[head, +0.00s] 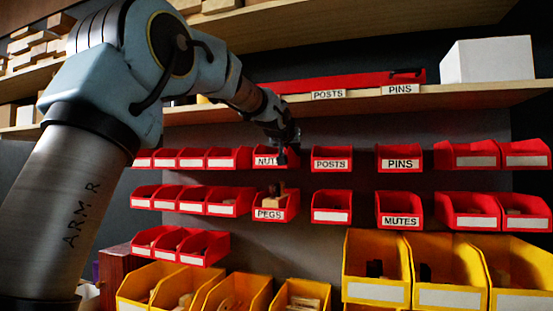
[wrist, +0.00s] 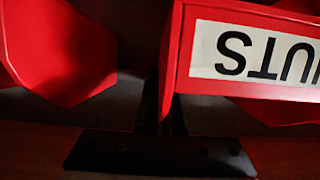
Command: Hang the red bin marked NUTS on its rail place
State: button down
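The red NUTS bin (head: 262,161) is in the top row of bins in the head view, level with its neighbours. My gripper (head: 283,157) reaches down at its right front corner and hides the end of its label. In the wrist view the bin (wrist: 183,50) fills the upper right, its NUTS label upside down. My dark fingers (wrist: 166,112) stand close on both sides of its thin side wall and look shut on it. The bin's back and its contact with the rail are hidden.
The red POSTS bin (head: 332,164) hangs to the right with a gap, and a blank-labelled red bin (head: 229,162) is close on the left. The PEGS bin (head: 268,214), with things sticking up, is just below. A wooden shelf (head: 360,105) runs above.

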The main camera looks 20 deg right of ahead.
jog(key=shift+f, duration=0.2)
jog(key=c, duration=1)
grip_release()
jog(key=shift+o, duration=0.2)
jog(key=b+v, duration=0.4)
jog(key=v, duration=0.6)
jog(key=shift+s+a, duration=0.3)
jog(key=shift+r, duration=0.1)
